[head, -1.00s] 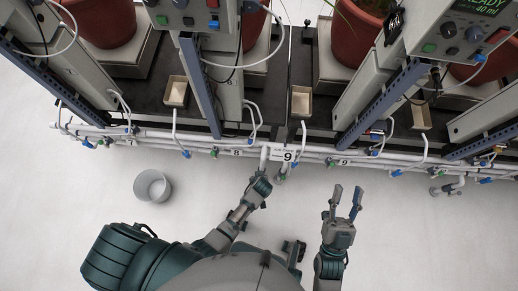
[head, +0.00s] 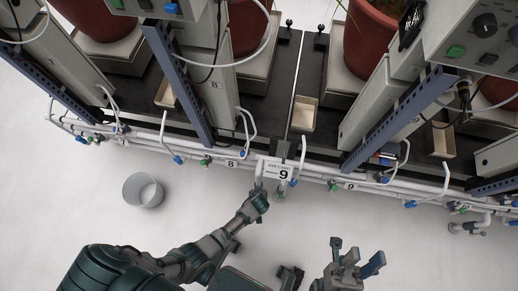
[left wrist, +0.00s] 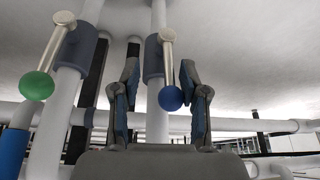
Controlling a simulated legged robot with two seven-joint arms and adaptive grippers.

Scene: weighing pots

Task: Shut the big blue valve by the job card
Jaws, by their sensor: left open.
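In the left wrist view a blue ball knob (left wrist: 171,98) ends a short metal lever (left wrist: 167,62) on a grey collar round an upright white pipe. The lever points down along the pipe. My left gripper (left wrist: 160,72) is open, its fingers on either side of this pipe and lever; contact cannot be told. In the head view my left gripper (head: 258,203) is just below the card, its fingers hard to see. My right gripper (head: 356,255) is open and empty over the floor.
A similar lever with a green ball (left wrist: 37,86) is on the pipe to the left. Several white pipes with small blue and green valves run along the bench front. A grey bucket (head: 143,190) stands on the floor at left. The floor around is clear.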

